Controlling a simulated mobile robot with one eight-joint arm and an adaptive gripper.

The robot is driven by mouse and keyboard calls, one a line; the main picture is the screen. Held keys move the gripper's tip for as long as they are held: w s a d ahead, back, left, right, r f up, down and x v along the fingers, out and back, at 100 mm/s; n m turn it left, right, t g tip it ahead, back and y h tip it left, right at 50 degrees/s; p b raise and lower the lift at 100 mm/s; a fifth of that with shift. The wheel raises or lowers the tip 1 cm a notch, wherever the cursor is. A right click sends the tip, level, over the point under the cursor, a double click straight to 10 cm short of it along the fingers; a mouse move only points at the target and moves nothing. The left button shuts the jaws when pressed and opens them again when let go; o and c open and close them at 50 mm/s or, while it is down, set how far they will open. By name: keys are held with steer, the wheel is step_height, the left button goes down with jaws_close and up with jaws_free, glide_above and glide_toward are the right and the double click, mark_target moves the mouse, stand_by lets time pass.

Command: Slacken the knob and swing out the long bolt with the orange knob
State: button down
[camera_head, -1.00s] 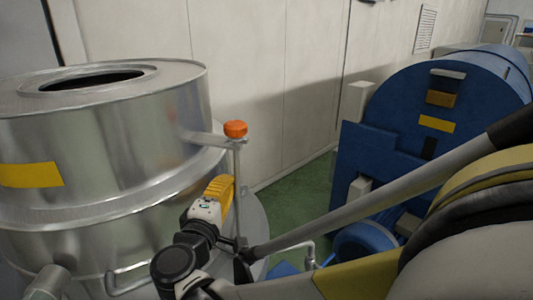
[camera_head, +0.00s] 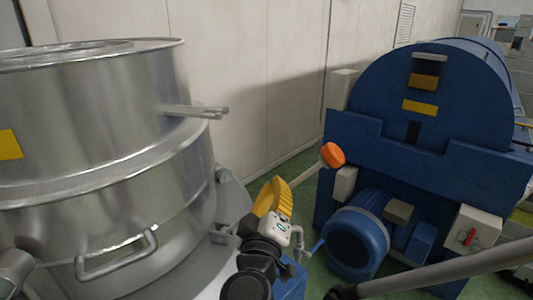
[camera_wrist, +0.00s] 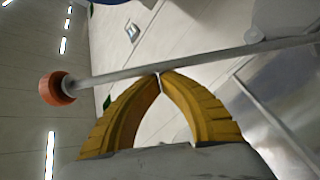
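The long bolt (camera_head: 306,175) leans out to the right, away from the steel vessel (camera_head: 100,130). Its orange knob (camera_head: 332,155) is at the upper right end; the lower part is hidden behind my gripper. The forked lug (camera_head: 197,111) on the vessel's upper part is empty. My gripper (camera_head: 284,182) has yellow fingers and is beside the bolt. In the wrist view its fingertips (camera_wrist: 160,75) meet right at the bolt's rod (camera_wrist: 200,64), which crosses past the tips, not visibly between them. The knob (camera_wrist: 57,88) is at the left there.
A blue machine (camera_head: 430,120) with a motor (camera_head: 355,243) stands to the right, near the knob. A pale wall (camera_head: 260,70) is behind. The vessel's bent handle (camera_head: 118,255) juts out at the lower left. Green floor shows between vessel and machine.

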steer(key=s+d+f+m+b, duration=0.1)
steer(key=d+f+m+b, duration=0.3)
steer(key=f+b, duration=0.3)
steer(key=s+d+f+m+h+b, duration=0.1)
steer(key=d+f+m+b, duration=0.3)
steer(key=f+b, duration=0.3)
steer(key=shift+d+f+m, duration=0.4)
steer(key=shift+d+f, duration=0.05)
steer(key=shift+f, duration=0.5)
steer(key=shift+s, duration=0.15)
